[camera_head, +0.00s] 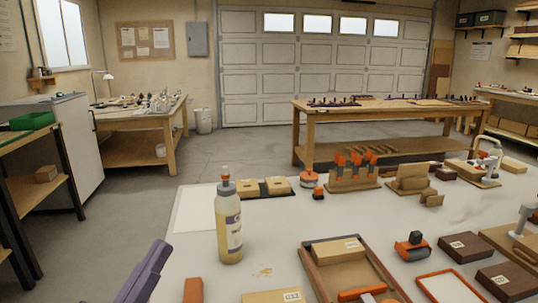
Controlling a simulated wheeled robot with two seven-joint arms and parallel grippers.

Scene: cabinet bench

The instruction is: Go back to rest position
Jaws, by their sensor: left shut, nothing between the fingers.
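My left gripper (158,252) shows as a purple-grey shape at the bottom left of the head view, beside the near left edge of the white bench top (285,222). It is shut and empty, apart from the bottle and other objects. Most of my left arm is out of the frame. My right gripper is not in view.
A glue bottle (229,225) stands upright right of my gripper. A wooden tray (387,270) with blocks, an orange-black tool (412,247) and dark blocks (463,247) lie to the right. Clamps on a wooden stand (353,180) are farther back. Floor left of the bench is clear.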

